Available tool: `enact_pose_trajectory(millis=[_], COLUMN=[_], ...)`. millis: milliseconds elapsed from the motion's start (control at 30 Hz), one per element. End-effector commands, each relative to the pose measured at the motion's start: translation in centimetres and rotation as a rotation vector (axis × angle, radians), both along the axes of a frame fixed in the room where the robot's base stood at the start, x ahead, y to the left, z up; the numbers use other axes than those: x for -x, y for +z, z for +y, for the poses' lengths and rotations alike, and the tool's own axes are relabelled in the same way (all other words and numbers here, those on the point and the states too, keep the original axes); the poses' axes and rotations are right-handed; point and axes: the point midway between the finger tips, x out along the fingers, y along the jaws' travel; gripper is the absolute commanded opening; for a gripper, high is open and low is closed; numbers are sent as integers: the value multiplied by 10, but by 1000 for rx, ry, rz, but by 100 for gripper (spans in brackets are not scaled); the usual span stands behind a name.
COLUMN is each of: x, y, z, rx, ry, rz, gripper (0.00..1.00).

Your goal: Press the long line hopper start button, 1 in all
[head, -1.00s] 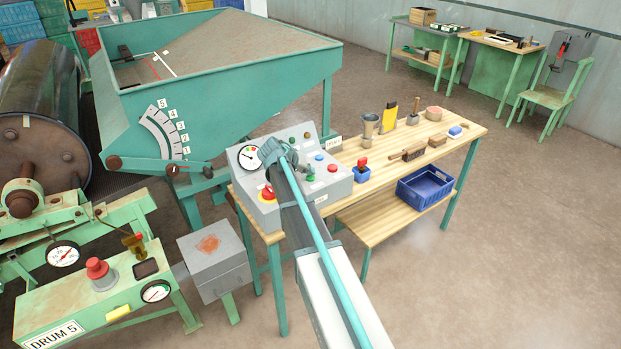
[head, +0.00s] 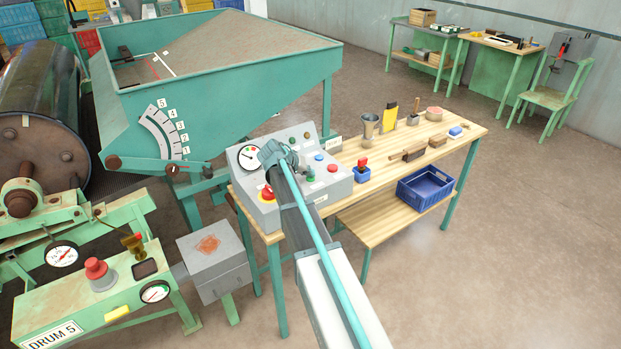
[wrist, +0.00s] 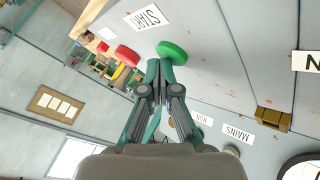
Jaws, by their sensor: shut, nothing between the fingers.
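The grey control panel (head: 340,185) stands on the near left end of the wooden bench. A green button (wrist: 171,52) lies beside a START label (wrist: 147,18) in the wrist view. A green button also shows just right of my arm in the head view (head: 311,179). A red button (wrist: 127,55) is next to it. My gripper (wrist: 160,66) is shut and empty, its fingertips right at the near edge of the green button. I cannot tell whether they touch it. In the head view my wrist hides the fingertips.
A red emergency knob on yellow (head: 270,198), a gauge (head: 249,157) and a blue button (head: 319,157) share the panel. RUN and MAINS labels (wrist: 238,134) and a brass part (wrist: 272,118) are near my gripper. The teal hopper (head: 235,100) rises behind.

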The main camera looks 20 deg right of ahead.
Motion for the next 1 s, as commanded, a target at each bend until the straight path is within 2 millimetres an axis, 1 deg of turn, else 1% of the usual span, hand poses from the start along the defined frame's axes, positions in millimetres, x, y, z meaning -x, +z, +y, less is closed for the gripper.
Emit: enact_pose_trajectory(millis=[133, 467, 833, 1000], x=[0, 0, 0, 0], y=[-3, -2, 14, 17], z=[0, 0, 0, 0], rx=[0, -1, -1, -1], ry=[-1, -1, -1, -1], rz=[1, 1, 0, 0], gripper=[0, 0, 0, 0])
